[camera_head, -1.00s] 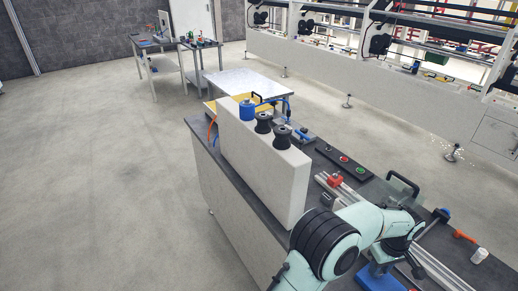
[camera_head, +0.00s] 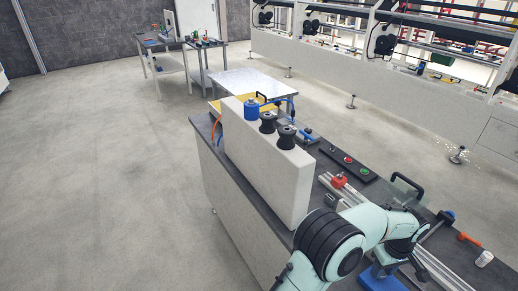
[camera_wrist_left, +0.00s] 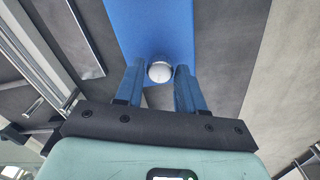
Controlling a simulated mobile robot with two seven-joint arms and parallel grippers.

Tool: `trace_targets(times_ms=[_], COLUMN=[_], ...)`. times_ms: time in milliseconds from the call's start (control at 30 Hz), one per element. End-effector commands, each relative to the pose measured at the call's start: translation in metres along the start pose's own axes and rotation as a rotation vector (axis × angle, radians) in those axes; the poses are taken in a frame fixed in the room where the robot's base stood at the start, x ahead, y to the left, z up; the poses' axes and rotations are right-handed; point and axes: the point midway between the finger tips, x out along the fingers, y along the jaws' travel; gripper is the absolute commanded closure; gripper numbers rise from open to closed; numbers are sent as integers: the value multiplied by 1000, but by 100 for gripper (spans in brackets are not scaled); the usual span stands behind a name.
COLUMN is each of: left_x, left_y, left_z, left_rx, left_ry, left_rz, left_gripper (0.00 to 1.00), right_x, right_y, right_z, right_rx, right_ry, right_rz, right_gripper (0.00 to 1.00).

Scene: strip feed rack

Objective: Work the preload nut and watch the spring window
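In the left wrist view my left gripper (camera_wrist_left: 160,69) has two blue fingers, one on each side of a small round silver-white knob (camera_wrist_left: 160,71). The fingertips are very close to the knob; I cannot tell whether they press on it. The knob stands in front of a flat blue part (camera_wrist_left: 152,30). In the head view my left arm comes over the bench at lower right, and a blue base (camera_head: 382,278) shows below its wrist; the fingers are hidden there. I cannot make out a spring window. My right gripper is not in view.
A long dark bench (camera_head: 318,225) carries a tall white housing (camera_head: 268,165) with two black knobs, a black button panel (camera_head: 348,163), a red clamp (camera_head: 338,180), an orange-headed piece (camera_head: 469,239) and a white cylinder (camera_head: 484,258). The floor left of the bench is clear.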

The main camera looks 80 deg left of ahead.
Motion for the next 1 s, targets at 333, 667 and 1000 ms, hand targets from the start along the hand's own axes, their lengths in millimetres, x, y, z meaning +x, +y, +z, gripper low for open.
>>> trace_targets(times_ms=[333, 667, 1000], left_x=[-12, -39, -61], left_y=[1, 1, 1], left_z=[0, 0, 0], left_rx=[0, 0, 0], left_ry=[0, 1, 0], left_rz=[1, 3, 1], left_gripper=[62, 62, 62], right_x=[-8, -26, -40], right_y=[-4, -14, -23], right_z=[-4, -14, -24], right_rx=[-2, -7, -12], right_ry=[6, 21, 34], right_rz=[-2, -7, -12], right_gripper=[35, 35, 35])
